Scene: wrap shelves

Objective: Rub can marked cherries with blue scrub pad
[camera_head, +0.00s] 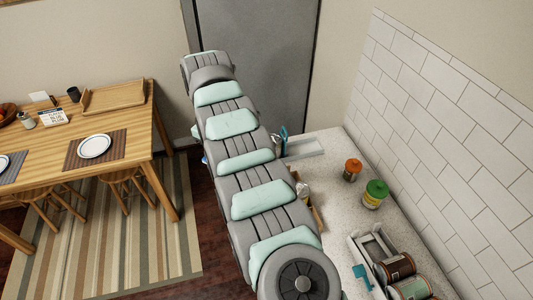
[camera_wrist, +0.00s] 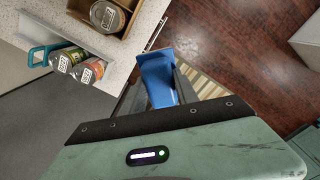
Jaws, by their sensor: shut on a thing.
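The blue scrub pad (camera_wrist: 158,78) is between the fingers of my gripper (camera_wrist: 158,98) in the wrist view, held beyond the counter's edge with dark floor below. My gripper is shut on it; in the head view my arm hides both. A dark reddish-brown can (camera_head: 395,268) and a can with a green label (camera_head: 411,288) lie at the lower right of the head view, on the counter. Their labels are too small to read, so I cannot tell which is marked cherries. A lidded round container (camera_wrist: 108,16) sits in a brown box in the wrist view.
The pale counter (camera_head: 335,232) runs along a tiled wall. It holds an orange-lidded jar (camera_head: 352,169), a green-lidded jar (camera_head: 375,194) and a light tray (camera_head: 305,147). The brown box (camera_wrist: 135,22) is near the counter's edge. A wooden table (camera_head: 60,135) stands left.

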